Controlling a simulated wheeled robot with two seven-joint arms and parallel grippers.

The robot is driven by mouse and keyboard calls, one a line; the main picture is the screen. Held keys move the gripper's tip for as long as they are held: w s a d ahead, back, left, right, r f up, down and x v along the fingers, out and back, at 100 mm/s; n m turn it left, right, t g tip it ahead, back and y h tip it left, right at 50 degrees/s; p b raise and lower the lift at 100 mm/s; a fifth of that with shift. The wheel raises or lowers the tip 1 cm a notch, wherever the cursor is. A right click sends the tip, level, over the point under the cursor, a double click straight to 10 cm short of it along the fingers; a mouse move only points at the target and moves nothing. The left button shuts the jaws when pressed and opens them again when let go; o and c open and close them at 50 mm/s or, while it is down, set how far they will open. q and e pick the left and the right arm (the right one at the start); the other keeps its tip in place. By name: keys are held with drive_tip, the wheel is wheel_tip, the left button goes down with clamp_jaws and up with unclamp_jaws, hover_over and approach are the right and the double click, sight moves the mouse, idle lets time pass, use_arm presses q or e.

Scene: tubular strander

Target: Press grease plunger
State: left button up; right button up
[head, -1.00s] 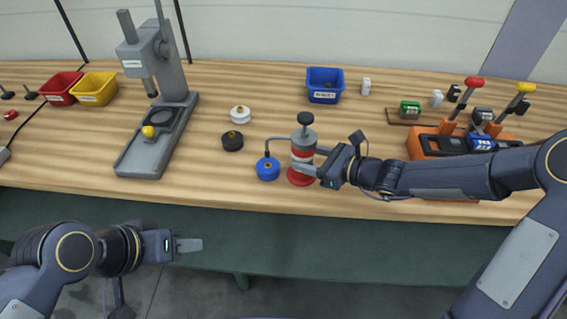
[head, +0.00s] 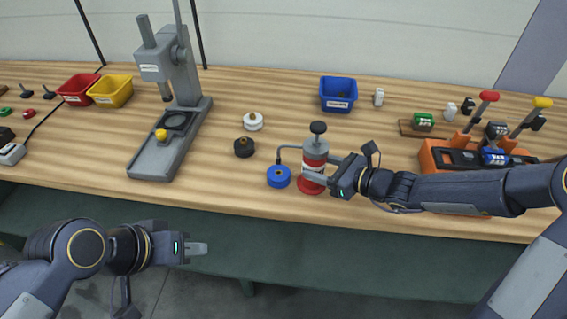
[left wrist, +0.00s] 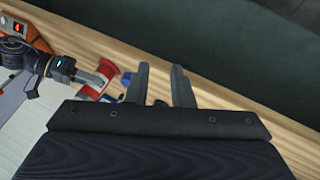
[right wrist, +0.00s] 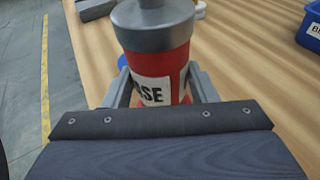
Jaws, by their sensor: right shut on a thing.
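The grease dispenser (head: 315,160) stands upright on the bench, with a red body, grey collar and red base. Its black plunger knob (head: 318,128) sits raised on top. A bent spout reaches left from it, over a blue round part (head: 279,176) on the bench. My right gripper (head: 318,174) is shut on the dispenser's body; the right wrist view shows a finger on each side of the red labelled body (right wrist: 158,88). My left gripper (head: 205,248) is in front of the bench edge, away from the dispenser. In the left wrist view its fingers (left wrist: 160,85) are apart and empty.
A grey arbor press (head: 170,110) stands at left, with red and yellow bins (head: 111,91) behind it. White and black round parts (head: 244,147) lie in between. A blue bin (head: 338,95) stands behind the dispenser. An orange lever fixture (head: 440,155) is at right.

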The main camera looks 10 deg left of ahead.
use_arm(q)
drive_tip(key=w+r+m, duration=0.1)
drive_tip(key=w+r, duration=0.1)
drive_tip(key=w+d+r+m+g+h, duration=0.1)
drive_tip(key=w+r+m, duration=0.1)
drive_tip(key=shift+w+d+r+h, duration=0.1)
drive_tip(key=shift+w+r+h, duration=0.1)
drive_tip(key=shift+w+h, duration=0.1)
clamp_jaws()
drive_tip(key=w+d+r+m+g+h, duration=0.2)
drive_tip(key=w+r+m+h, duration=0.3)
drive_tip(key=w+m, duration=0.3)
drive_tip(key=w+d+r+m+g+h, duration=0.2)
drive_tip(key=w+d+r+m+h, duration=0.2)
drive_tip(key=w+m, duration=0.4)
drive_tip(key=w+d+r, duration=0.1)
drive_tip(key=w+r, duration=0.1)
drive_tip(key=w, duration=0.5)
drive_tip(key=shift+w+m+g+h, duration=0.3)
drive_tip(key=shift+w+h, duration=0.1)
drive_tip(key=shift+d, duration=0.1)
